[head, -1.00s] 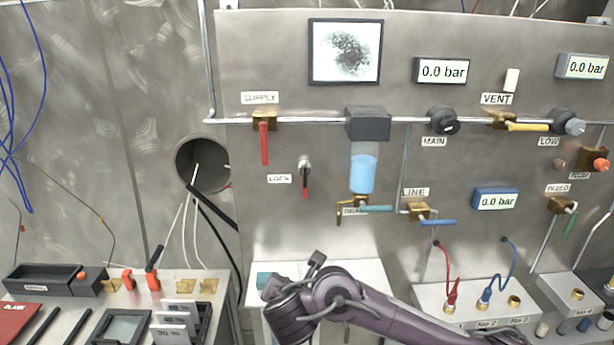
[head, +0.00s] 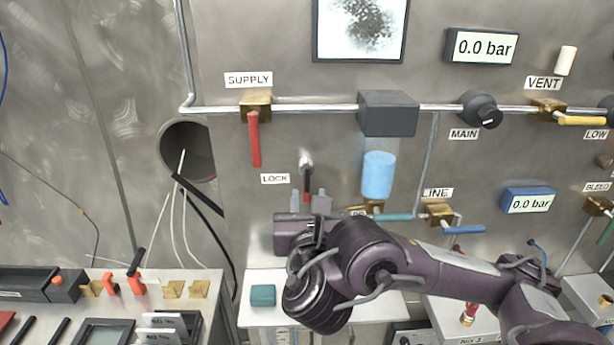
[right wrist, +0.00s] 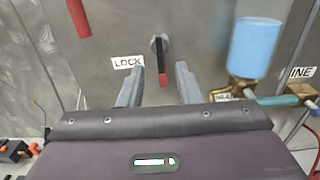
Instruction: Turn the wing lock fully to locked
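The wing lock (head: 306,164) is on the steel panel just right of the LOCK label (head: 275,179). In the right wrist view the lock (right wrist: 160,58) has a silver hub and a black lever with a red tip, hanging straight down. My right gripper (head: 308,200) is just below and in front of the lock in the head view. In the right wrist view its two grey fingers (right wrist: 160,84) are spread, with the lever's red tip between them in the picture; no contact shows. My left gripper is not in view.
The red SUPPLY handle (head: 254,138) hangs up and left of the lock. The blue-filled cylinder (head: 377,175) and a teal-handled valve (head: 392,217) are close on the right. A small teal block (head: 262,295) lies on the white shelf below.

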